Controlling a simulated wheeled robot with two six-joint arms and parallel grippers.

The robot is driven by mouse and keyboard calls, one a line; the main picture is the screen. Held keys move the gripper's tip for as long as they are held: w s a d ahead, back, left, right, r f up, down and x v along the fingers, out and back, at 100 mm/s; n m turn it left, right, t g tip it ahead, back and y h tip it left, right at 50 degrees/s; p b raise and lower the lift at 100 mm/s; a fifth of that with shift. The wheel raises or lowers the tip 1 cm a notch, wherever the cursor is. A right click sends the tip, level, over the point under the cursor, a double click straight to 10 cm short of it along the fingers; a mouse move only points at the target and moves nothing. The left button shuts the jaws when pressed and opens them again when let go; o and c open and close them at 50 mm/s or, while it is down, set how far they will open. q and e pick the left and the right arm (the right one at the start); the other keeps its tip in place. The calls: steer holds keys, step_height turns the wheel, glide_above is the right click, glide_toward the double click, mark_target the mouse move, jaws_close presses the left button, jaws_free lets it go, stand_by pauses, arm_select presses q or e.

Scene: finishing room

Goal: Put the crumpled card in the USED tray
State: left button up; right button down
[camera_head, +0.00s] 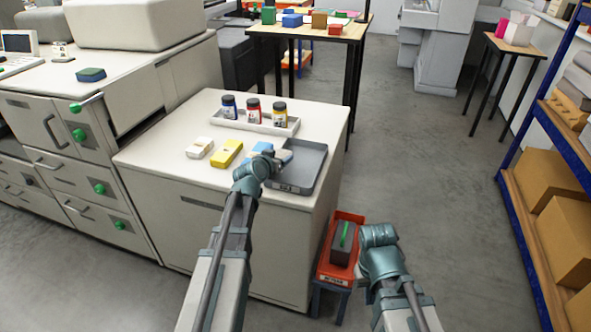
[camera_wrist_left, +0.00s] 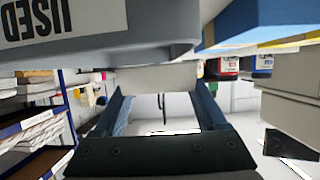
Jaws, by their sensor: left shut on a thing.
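My left gripper (camera_head: 282,157) is over the left edge of the grey USED tray (camera_head: 312,162) on the white cabinet top. In the left wrist view its fingers (camera_wrist_left: 158,100) are shut on a pale flat-faced piece, which I take to be the crumpled card (camera_wrist_left: 155,78); creases are not clear. The tray's side and USED label show close by in the left wrist view (camera_wrist_left: 140,50). In the head view my gripper largely hides the held piece, and the tray's visible floor looks bare. My right gripper (camera_head: 362,273) is low by the orange stand; its fingers are hidden.
White, yellow (camera_head: 227,153) and blue (camera_head: 261,148) blocks lie left of the tray. A pale rack (camera_head: 250,122) with three capped jars stands behind. An orange bin (camera_head: 337,273) holding a dark block with a green strip is below right. Shelving (camera_head: 530,220) stands at right.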

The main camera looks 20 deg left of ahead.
mark_target(295, 173)
arm_select(q)
steer(key=d, duration=0.3)
steer(key=w+d, duration=0.1)
steer(key=d, duration=0.1)
steer(key=shift+d+f, duration=0.2)
steer(key=shift+f, duration=0.05)
steer(key=shift+f+b, duration=1.75)
steer(key=shift+b, duration=0.2)
steer(key=shift+f, duration=0.1)
steer(key=shift+f, duration=0.15)
steer(key=o, duration=1.4)
steer(key=shift+r, duration=0.25)
